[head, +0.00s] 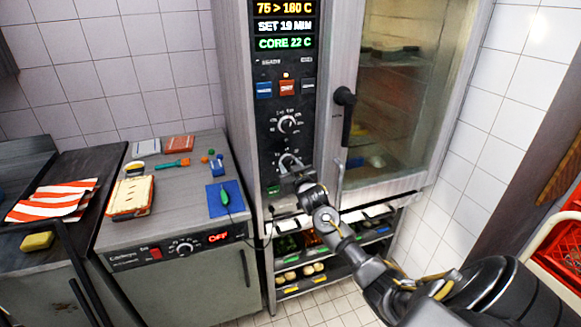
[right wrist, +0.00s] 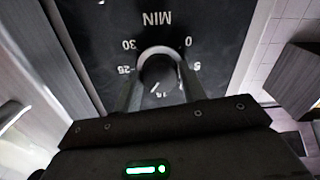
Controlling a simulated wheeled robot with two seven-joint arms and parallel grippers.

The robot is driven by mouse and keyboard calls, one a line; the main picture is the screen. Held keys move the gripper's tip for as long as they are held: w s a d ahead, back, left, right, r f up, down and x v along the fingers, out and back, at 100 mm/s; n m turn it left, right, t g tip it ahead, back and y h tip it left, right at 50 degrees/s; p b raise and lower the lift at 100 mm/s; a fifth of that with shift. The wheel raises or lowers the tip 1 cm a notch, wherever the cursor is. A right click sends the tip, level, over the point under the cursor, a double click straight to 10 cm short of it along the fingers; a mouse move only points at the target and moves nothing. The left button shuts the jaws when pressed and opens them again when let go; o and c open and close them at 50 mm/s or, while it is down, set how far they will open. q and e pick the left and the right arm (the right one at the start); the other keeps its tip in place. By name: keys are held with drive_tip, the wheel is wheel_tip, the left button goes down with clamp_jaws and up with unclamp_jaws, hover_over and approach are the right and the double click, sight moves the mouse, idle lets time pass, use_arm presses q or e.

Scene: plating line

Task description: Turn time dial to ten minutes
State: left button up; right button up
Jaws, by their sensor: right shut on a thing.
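The time dial (head: 285,160) is the lower round knob on the oven's black control panel (head: 268,140). In the right wrist view the dial (right wrist: 160,62) appears upside down, with MIN and numbers from 0 to 30 around it. A pale pointer mark lies near the 15, on the side toward the higher numbers. My right gripper (head: 291,171) is shut on the dial, one finger on each side; it also shows in the right wrist view (right wrist: 160,78). My left gripper is not in view.
A second knob (head: 287,124) with a scale sits above the time dial, under blue, red and dark buttons. The oven door handle (head: 343,120) stands close to the right. A grey counter (head: 180,197) with a blue mat and small items is at left.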

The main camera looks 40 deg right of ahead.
drive_tip(key=shift+n, duration=7.8)
drive_tip(key=o, duration=1)
drive_tip(key=shift+s, duration=0.1)
